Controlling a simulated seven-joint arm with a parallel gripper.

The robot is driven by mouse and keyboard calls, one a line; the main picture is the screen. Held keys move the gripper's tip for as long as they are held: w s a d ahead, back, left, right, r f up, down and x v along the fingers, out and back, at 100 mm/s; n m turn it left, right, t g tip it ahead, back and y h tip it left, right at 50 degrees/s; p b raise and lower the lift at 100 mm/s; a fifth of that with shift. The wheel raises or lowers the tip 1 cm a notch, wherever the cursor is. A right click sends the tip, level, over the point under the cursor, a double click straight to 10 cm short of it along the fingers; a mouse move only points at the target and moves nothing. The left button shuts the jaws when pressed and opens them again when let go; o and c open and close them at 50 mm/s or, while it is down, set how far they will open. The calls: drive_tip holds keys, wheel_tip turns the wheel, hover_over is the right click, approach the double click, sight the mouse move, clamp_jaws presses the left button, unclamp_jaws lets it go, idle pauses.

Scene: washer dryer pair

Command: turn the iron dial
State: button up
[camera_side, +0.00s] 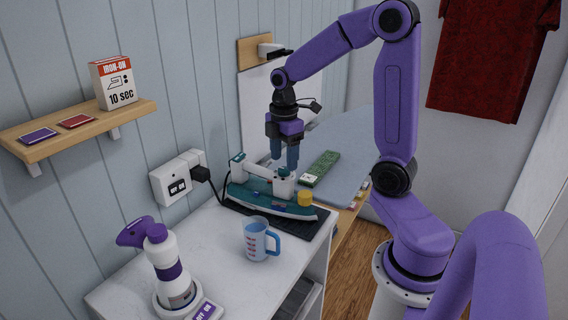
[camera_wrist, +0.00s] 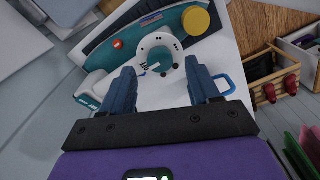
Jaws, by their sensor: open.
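The iron (camera_side: 255,197) is teal and white and lies on a dark pad on the white counter. It also shows in the wrist view (camera_wrist: 103,58). What looks like its dial is a round white part with dark marks (camera_wrist: 160,50), seen between my fingers in the wrist view. In the side view this seems to be the white knob (camera_side: 284,186) at the handle's right end. My gripper (camera_side: 284,164) is open and empty, pointing down just above that knob. It also shows in the wrist view (camera_wrist: 160,70). Contact with the iron cannot be told.
A clear measuring cup (camera_side: 257,240) with a blue handle stands in front of the iron. A yellow cap (camera_side: 305,198) is at the iron's right end. A purple and white spray-like bottle (camera_side: 166,262) stands front left. The ironing board (camera_side: 350,135) lies behind.

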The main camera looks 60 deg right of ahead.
sight(284, 171)
drive_tip(key=shift+f, duration=1.3)
drive_tip(key=shift+c, duration=0.2)
drive_tip(key=c, duration=1)
